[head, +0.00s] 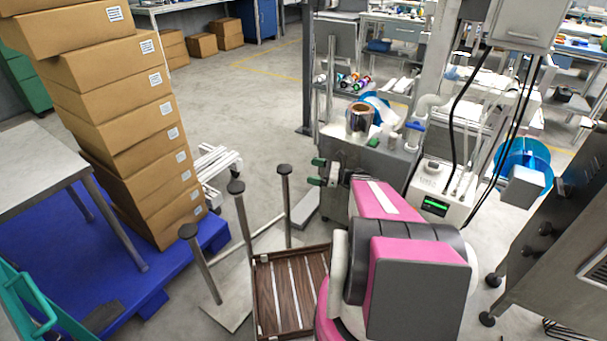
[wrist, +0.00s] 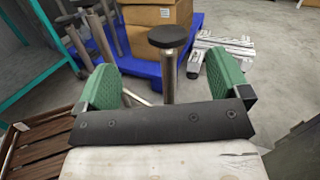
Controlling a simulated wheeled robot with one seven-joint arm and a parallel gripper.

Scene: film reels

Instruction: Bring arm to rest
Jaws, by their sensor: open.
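My arm, pink and grey, fills the lower middle of the head view. My gripper (head: 316,172) has green-padded fingers that point left toward the nearest capped metal post (head: 286,205). In the wrist view my gripper (wrist: 163,82) has its two green fingers wide apart, with nothing held between them. The capped post (wrist: 168,62) stands upright in line with the gap, apparently beyond the fingertips. The exact distance cannot be told.
Two more capped posts (head: 240,215) stand on a floor plate. A slatted wooden tray (head: 262,300) lies beside my arm. Stacked cartons (head: 125,125) lean on a blue pallet (head: 165,270). A metallic roll (head: 360,119) sits on the machine behind my gripper. Open floor lies beyond the posts.

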